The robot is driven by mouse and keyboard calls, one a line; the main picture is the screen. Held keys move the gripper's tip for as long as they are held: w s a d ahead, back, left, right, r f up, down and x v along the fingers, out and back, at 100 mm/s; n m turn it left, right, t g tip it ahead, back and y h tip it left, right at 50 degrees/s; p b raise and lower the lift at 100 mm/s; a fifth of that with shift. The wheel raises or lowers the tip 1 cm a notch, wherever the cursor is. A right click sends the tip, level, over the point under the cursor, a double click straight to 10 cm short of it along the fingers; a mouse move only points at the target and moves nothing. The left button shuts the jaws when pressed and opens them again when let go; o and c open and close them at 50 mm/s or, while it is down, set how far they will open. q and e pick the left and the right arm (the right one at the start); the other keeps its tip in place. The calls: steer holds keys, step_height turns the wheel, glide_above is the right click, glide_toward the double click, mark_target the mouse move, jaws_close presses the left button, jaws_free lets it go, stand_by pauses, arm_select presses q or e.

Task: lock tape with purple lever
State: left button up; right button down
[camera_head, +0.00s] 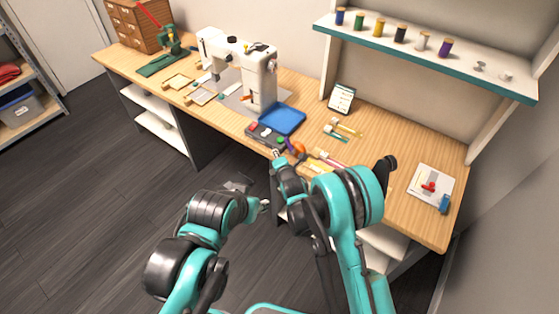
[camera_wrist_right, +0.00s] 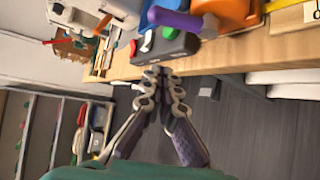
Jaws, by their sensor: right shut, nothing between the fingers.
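An orange tape unit (camera_head: 297,149) sits at the front edge of the table in the head view. It also shows at the top of the right wrist view (camera_wrist_right: 228,10), with a purple lever (camera_wrist_right: 175,19) sticking out to its left. I cannot tell whether the lever is locked. My right gripper (camera_head: 277,154) is at the table's front edge, just below the unit. In the right wrist view its fingertips (camera_wrist_right: 158,72) are together and empty, below a dark button box (camera_wrist_right: 165,46) and apart from the lever. My left gripper (camera_head: 265,205) hangs in front of the table; its jaws are too small to read.
The button box (camera_head: 264,135) stands left of the tape unit, with a blue tray (camera_head: 283,119) behind. A white sewing machine (camera_head: 250,65) stands further left. A tablet (camera_head: 341,98) and small tools lie right. A spool shelf (camera_head: 420,58) hangs above.

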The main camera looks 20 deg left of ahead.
mark_target(290, 146)
steer(key=w, duration=0.1)
steer(key=w+d+b, duration=0.1)
steer(key=w, duration=0.2)
steer(key=shift+w+d, duration=0.1)
steer(key=shift+d, duration=0.25)
steer(key=shift+w, duration=0.1)
